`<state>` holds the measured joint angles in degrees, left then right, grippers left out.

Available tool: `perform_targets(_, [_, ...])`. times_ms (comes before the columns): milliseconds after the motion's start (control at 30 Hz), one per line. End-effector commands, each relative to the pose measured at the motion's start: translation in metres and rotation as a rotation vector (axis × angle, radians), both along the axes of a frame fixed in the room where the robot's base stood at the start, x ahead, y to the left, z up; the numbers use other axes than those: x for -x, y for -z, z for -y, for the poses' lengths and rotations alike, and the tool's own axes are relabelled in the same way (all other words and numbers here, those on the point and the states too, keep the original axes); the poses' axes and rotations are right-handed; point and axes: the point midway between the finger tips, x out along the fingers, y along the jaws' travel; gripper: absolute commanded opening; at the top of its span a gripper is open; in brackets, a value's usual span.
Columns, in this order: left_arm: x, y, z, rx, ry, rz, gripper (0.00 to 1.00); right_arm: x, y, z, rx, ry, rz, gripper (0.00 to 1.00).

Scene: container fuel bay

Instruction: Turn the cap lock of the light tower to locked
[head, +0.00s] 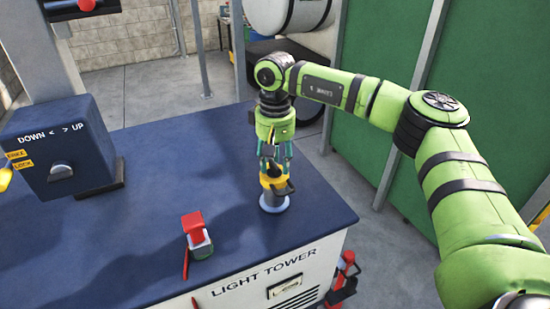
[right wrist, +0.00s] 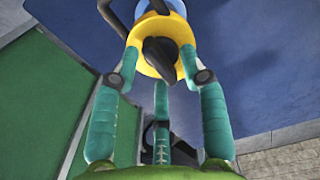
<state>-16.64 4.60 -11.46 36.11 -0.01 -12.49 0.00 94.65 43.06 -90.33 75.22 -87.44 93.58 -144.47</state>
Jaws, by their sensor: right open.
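The light tower's blue top (head: 130,240) fills the lower left of the head view, above a white front marked LIGHT TOWER. Near its right corner a yellow cap (head: 271,183) with black parts sits on a pale blue neck (head: 274,203). My right gripper (head: 271,166) points down just over the cap. In the right wrist view the yellow cap (right wrist: 182,31) carries a dark knob (right wrist: 160,57). The right gripper (right wrist: 160,72) is open there, its green fingers spread around the cap's edge. I cannot tell whether they touch it. My left gripper is not in view.
A red and green item (head: 196,235) stands on the top left of the cap. A DOWN/UP control box (head: 60,150) and mast stand farther left. A fire extinguisher (head: 343,280) hangs by the right side. Green panels (head: 375,90) rise behind my right arm.

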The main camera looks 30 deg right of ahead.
Motion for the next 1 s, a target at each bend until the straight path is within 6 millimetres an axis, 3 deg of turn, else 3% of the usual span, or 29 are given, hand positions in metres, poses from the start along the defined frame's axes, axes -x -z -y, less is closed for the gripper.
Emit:
perform_targets(67, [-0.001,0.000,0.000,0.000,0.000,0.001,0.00,0.000,0.000,0.000,0.000,0.000,0.000,0.40])
perform_targets(167, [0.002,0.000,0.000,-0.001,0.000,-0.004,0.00,0.000,0.000,0.000,0.000,0.000,0.000,0.00])
perform_targets(667, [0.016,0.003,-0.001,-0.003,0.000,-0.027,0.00,0.000,0.000,0.000,0.001,0.059,0.000,0.00])
perform_targets(1000, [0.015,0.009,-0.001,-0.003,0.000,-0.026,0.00,0.001,0.001,0.002,-0.001,0.309,0.002,0.00])
